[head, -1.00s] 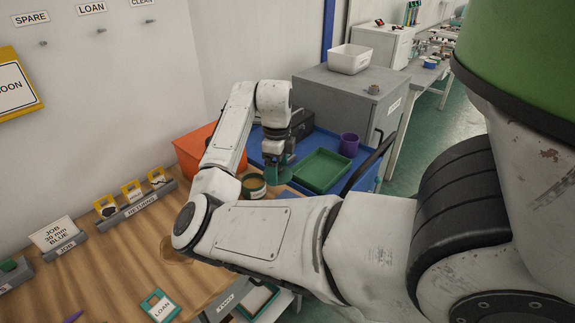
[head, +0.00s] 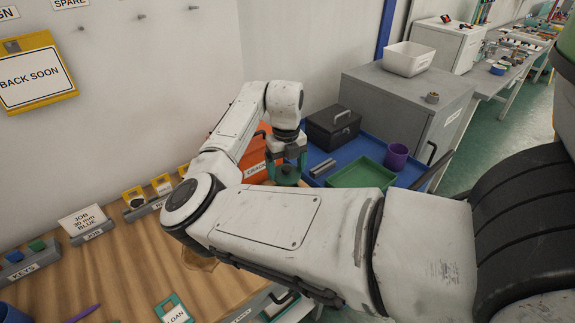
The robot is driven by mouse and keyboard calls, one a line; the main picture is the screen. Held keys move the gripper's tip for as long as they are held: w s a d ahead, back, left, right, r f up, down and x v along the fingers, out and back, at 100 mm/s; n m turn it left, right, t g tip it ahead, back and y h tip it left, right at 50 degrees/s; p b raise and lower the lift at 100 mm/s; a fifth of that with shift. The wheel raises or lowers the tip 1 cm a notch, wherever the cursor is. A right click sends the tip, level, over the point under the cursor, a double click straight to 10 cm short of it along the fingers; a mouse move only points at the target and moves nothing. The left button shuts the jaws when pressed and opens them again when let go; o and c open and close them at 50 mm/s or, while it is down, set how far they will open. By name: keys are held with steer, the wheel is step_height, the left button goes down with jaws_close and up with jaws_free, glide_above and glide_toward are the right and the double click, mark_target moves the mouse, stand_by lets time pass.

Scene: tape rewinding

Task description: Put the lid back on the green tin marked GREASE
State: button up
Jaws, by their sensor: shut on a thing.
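My gripper (head: 287,166) points down near the bench's far right end, in front of the orange crate. It is shut on a dark green round piece (head: 286,177), which looks like the tin's lid, held level below the fingers. The green tin marked GREASE does not show now; my forearm covers that part of the bench. I cannot tell how far the lid is from the tin.
The orange crate (head: 253,166) stands behind my gripper. To the right, a blue trolley top (head: 318,156) bears a green tray (head: 361,174), a black box (head: 332,126) and a purple cup (head: 396,157). The wooden bench (head: 120,262) has free room at the left.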

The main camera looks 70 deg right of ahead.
mark_target(286, 180)
steer(key=shift+f+b, duration=1.45)
steer(key=shift+f, duration=1)
steer(key=shift+f, duration=0.15)
stand_by(0.7)
steer(key=o, duration=0.8)
steer(key=shift+r+p, duration=2.7)
steer(key=shift+r, duration=0.8)
steer(key=shift+c, duration=0.3)
jaws_close()
